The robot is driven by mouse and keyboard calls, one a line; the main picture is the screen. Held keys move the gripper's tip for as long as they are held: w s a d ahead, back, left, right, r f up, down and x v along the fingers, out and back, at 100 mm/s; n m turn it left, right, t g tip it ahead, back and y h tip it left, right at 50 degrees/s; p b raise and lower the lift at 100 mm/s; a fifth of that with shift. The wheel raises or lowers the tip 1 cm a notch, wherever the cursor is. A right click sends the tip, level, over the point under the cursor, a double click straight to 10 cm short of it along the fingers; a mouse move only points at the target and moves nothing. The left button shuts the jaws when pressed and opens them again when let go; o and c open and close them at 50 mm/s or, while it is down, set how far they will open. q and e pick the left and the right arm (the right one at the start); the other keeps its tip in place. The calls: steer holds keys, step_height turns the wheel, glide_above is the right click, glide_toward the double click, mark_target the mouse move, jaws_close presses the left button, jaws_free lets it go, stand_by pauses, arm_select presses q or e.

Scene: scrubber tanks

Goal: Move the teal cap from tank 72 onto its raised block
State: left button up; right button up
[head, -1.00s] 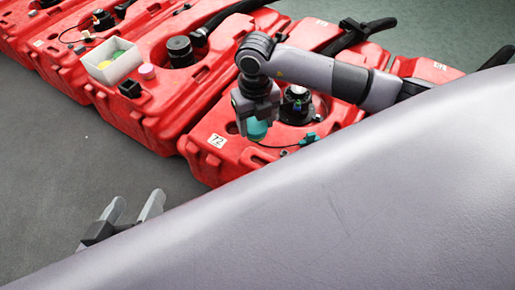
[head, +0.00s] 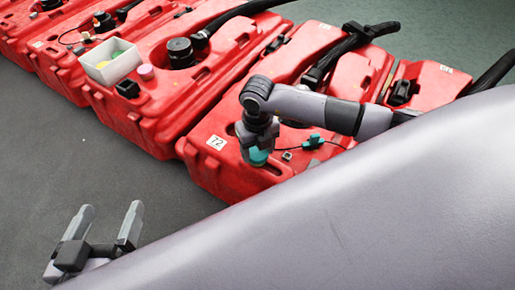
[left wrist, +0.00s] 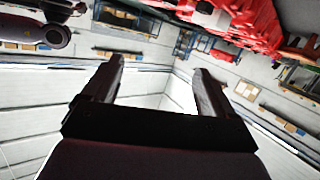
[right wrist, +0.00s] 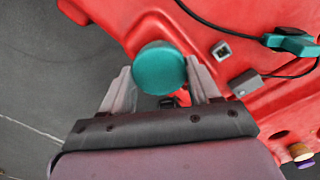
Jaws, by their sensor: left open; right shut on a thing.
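The red tank 72 (head: 205,165), with its white "72" label (head: 216,142), lies at centre in the head view. My right gripper (head: 258,150) is shut on the teal cap (head: 259,157) near the tank's front edge. In the right wrist view the teal cap (right wrist: 159,68) sits between the two fingertips, over the red surface; whether it touches the tank is unclear. A small square fitting (right wrist: 222,50) and a grey block (right wrist: 245,83) lie right of it; I cannot tell which is the raised block. My left gripper (head: 103,229) is open and empty over the floor.
A teal connector (right wrist: 292,42) with a black cable lies on tank 72. The neighbouring red tank carries a white bin (head: 110,62), a pink cap (head: 146,72) and a black block (head: 127,89). Grey floor (head: 60,150) in front is clear.

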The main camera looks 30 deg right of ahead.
mark_target(258, 152)
steer(key=shift+f, duration=0.1)
steer(key=shift+f, duration=0.15)
steer(key=o, duration=1.2)
arm_select(q)
steer(key=d+p, duration=0.1)
steer(key=d+n+g+p, duration=0.1)
steer(key=p, duration=0.1)
steer(key=d+g+h+p, duration=0.1)
steer(key=shift+w+r+p, duration=0.1)
steer(key=shift+w+p, duration=0.2)
arm_select(e)
step_height(258, 152, up, 13)
steer(key=shift+f, duration=0.2)
arm_select(q)
steer(key=shift+s+a, duration=0.1)
arm_select(e)
steer(key=shift+s, duration=0.1)
